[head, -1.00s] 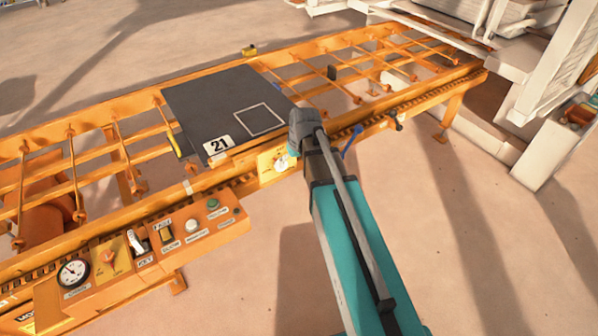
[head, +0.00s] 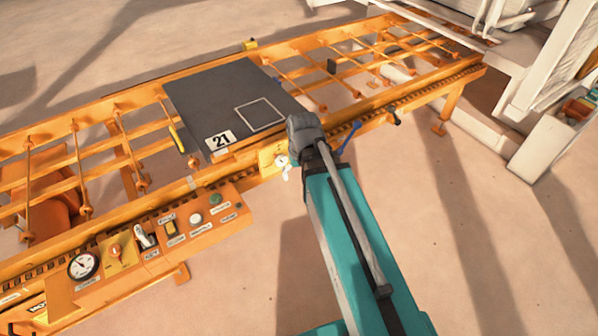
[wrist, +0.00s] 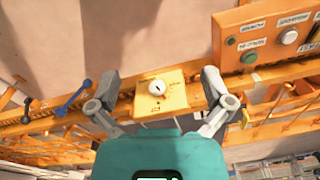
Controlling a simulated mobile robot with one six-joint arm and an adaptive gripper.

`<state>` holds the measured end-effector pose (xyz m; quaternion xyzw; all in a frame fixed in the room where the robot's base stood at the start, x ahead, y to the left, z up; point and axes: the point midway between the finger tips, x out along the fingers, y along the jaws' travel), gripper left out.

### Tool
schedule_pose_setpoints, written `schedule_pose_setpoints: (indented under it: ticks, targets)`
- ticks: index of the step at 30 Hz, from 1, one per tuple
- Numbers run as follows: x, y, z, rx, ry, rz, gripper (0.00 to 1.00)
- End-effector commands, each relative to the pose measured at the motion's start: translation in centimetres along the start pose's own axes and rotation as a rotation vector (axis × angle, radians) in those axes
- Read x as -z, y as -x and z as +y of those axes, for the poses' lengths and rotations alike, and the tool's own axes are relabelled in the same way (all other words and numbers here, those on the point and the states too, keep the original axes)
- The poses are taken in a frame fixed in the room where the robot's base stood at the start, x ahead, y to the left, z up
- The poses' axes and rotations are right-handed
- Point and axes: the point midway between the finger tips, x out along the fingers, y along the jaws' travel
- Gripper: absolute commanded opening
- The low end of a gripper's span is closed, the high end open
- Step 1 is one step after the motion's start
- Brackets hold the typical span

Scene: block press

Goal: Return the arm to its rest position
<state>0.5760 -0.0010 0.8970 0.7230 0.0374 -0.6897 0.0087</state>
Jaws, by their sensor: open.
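My gripper (wrist: 160,92) is open in the wrist view, its two grey fingers spread wide with nothing between them. Beyond the gap is a small yellow plate with a round white dial (wrist: 157,87) on the orange frame. In the head view my teal arm reaches up from the bottom, and the grey end of my gripper (head: 303,130) is near the front rail. The dial plate (head: 270,160) shows just left of it. The fingertips are mostly hidden by the arm there.
The orange conveyor frame (head: 100,179) runs across the view with a dark plate (head: 222,95) marked 21 on it. A control panel (head: 165,232) with a gauge and buttons is at the front left. White machinery (head: 555,95) stands at the right. Open floor (head: 430,250) lies in front.

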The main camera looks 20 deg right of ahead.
Motion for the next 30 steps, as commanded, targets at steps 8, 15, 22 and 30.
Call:
schedule_pose_setpoints:
  ticks: [8,15,22,30]
  targets:
    - [0.0,0.0,0.0,0.0,0.0,-0.001,1.0]
    - [-2.3,1.4,-0.3,-0.021,-0.032,-0.026,1.0]
    - [-3.8,1.9,-0.4,-0.042,-0.066,-0.049,1.0]
    - [-3.7,1.9,-0.4,-0.041,-0.065,-0.048,1.0]
